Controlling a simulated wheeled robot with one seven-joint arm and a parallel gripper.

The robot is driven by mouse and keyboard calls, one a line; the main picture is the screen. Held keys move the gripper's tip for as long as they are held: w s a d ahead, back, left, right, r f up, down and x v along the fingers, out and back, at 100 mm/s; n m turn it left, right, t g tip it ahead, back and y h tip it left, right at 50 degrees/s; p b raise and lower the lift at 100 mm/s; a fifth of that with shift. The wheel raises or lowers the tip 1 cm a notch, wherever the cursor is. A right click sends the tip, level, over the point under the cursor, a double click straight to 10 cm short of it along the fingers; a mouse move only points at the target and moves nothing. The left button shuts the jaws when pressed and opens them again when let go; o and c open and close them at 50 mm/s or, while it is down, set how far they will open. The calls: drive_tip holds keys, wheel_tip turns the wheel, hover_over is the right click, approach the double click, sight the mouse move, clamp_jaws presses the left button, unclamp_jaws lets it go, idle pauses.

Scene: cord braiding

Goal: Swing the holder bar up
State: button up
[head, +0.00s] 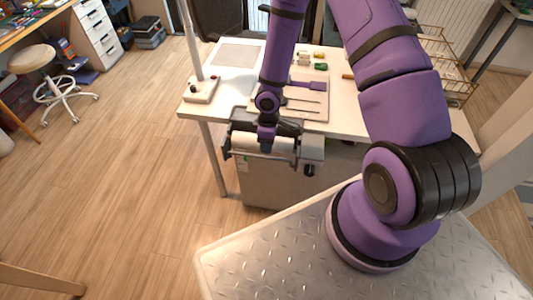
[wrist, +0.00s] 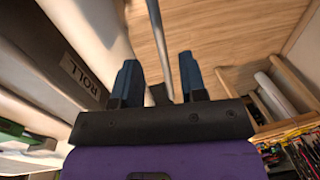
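The roll holder (head: 312,150) is mounted at the front edge of the white desk, with a white paper roll (head: 245,141) in it.
A dark bracket marked ROLL (wrist: 85,75) lies close on the left in the wrist view. A grey cabinet (head: 265,185) stands below the holder. A white post on a base (head: 202,90) stands on the desk's left. The wooden floor (head: 130,180) at left is mostly clear.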

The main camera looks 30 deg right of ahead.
drive_tip(key=shift+s+a+f, duration=0.1)
drive_tip(key=shift+s+f, duration=0.05)
drive_tip(key=shift+f, duration=1.1)
drive_tip(key=shift+s+a+f, duration=0.1)
drive_tip(key=shift+s+f, duration=0.05)
drive_tip(key=shift+f, duration=1.05)
clamp_jaws()
